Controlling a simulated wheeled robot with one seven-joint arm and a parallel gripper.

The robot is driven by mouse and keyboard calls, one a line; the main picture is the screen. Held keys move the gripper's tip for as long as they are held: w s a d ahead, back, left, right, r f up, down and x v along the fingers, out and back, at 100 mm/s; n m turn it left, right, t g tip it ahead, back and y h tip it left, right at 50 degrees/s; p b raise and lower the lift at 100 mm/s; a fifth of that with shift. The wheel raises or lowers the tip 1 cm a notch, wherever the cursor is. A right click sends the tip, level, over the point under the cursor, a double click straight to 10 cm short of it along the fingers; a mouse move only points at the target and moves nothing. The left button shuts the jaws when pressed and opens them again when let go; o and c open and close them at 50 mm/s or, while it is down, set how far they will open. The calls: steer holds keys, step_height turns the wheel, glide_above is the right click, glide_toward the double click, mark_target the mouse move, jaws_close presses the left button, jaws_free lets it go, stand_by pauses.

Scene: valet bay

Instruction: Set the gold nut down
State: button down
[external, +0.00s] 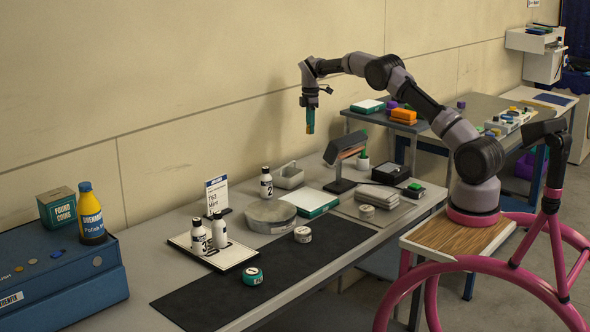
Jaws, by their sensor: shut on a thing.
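My gripper (310,124) hangs from the raised arm, pointing down, high above the back of the grey workbench (255,187). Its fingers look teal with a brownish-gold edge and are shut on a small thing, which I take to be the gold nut. The nut's shape is too small and too hidden between the fingers to make out. The gripper touches nothing on the bench.
A white tray (235,254) holds two bottles. A dark mat (200,300) has free room. A blue case (60,290) stands left.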

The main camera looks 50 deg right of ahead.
mark_target(310, 174)
step_height(310, 174, down, 17)
steer(key=shift+f, duration=0.1)
stand_by(0.4)
steer(key=c, duration=0.6)
jaws_free()
steer(key=shift+f, duration=0.15)
steer(key=shift+o, duration=0.2)
